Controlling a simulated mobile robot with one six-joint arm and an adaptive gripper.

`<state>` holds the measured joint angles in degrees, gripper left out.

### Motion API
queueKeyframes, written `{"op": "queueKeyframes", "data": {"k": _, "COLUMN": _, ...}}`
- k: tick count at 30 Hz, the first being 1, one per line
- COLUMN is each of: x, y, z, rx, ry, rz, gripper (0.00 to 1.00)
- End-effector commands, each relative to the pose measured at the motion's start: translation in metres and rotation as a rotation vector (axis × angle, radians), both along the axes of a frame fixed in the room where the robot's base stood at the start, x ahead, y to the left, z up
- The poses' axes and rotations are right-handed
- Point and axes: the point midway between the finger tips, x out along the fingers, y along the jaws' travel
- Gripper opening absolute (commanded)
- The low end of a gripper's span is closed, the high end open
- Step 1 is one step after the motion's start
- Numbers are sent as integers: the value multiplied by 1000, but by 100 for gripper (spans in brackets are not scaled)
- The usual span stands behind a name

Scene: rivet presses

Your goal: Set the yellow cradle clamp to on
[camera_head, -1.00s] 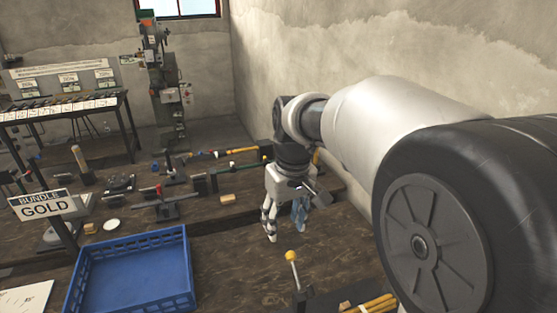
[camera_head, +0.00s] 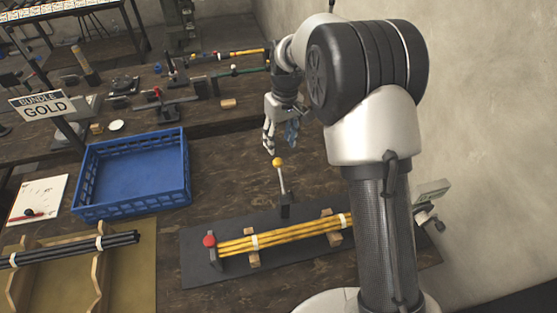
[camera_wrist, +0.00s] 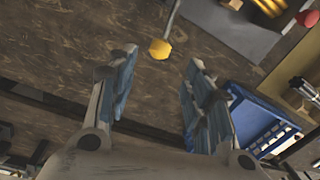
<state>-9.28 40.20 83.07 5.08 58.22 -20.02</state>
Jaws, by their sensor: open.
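The yellow cradle clamp is a lever with a yellow ball knob (camera_head: 278,162) on a thin metal rod, rising from a dark base (camera_head: 286,210) on a dark mat. The lever leans slightly to the left in the head view. My gripper (camera_head: 270,148) is open and empty, pointing down just above and beyond the knob. In the wrist view the knob (camera_wrist: 160,49) shows ahead between my open fingertips (camera_wrist: 162,62), apart from both.
A blue crate (camera_head: 78,190) stands to the left. A red knob (camera_head: 209,240) sits at the left end of the yellow bundle. Black rods (camera_head: 75,250) lie in a wooden cradle at lower left. A "BUNDLE GOLD" sign (camera_head: 42,105) stands behind. A wall is close on the right.

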Motion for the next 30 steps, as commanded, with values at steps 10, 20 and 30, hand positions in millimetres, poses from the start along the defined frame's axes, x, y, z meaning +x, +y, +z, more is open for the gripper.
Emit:
{"op": "queueKeyframes", "data": {"k": 10, "x": -3, "y": 5, "z": -68, "rx": 0, "ry": 1, "rz": 0, "gripper": 46}}
{"op": "queueKeyframes", "data": {"k": 20, "x": -3, "y": 6, "z": -85, "rx": 0, "ry": -1, "rz": 0, "gripper": 46}}
{"op": "queueKeyframes", "data": {"k": 30, "x": -3, "y": 6, "z": -85, "rx": 0, "ry": -1, "rz": -1, "gripper": 36}}
